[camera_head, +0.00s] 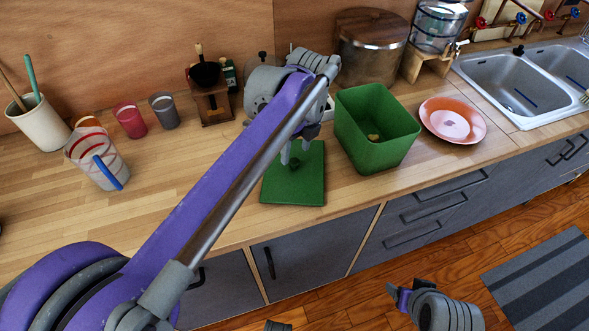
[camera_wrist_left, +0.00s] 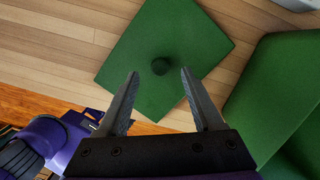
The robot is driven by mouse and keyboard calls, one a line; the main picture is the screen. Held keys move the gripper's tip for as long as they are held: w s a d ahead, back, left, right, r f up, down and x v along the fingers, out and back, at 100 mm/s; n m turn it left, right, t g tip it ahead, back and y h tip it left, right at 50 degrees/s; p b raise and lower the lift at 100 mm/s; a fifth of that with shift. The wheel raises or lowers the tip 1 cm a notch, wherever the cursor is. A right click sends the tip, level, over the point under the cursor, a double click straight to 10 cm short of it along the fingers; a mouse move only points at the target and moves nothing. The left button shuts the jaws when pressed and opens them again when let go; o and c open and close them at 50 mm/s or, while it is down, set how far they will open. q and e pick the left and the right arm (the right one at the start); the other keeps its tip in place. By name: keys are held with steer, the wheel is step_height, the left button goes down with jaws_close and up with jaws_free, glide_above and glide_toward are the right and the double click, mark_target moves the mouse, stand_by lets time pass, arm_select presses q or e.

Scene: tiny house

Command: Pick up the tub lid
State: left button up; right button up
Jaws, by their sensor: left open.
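The tub lid (camera_head: 309,183) is a green square plate with a small round knob (camera_head: 295,166), lying flat on the wooden counter near its front edge. The lid also shows in the left wrist view (camera_wrist_left: 178,35), with its dark knob (camera_wrist_left: 160,66) between the fingertips in the picture. My left gripper (camera_head: 294,153) is open above the lid, its fingers pointing down, and holds nothing. It also shows in the left wrist view (camera_wrist_left: 159,75). Whether the fingers touch the lid is unclear. Part of my right arm shows at the lower right; its fingers cannot be made out.
An orange plate (camera_head: 453,120) and the sink (camera_head: 510,85) lie farther right.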

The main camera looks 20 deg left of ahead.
mark_target(294, 161)
arm_select(q)
step_height(294, 161, down, 4)
steer(key=shift+w+a+r, duration=0.1)
steer(key=shift+a+r, duration=0.05)
jaws_close()
stand_by(0.3)
stand_by(1.1)
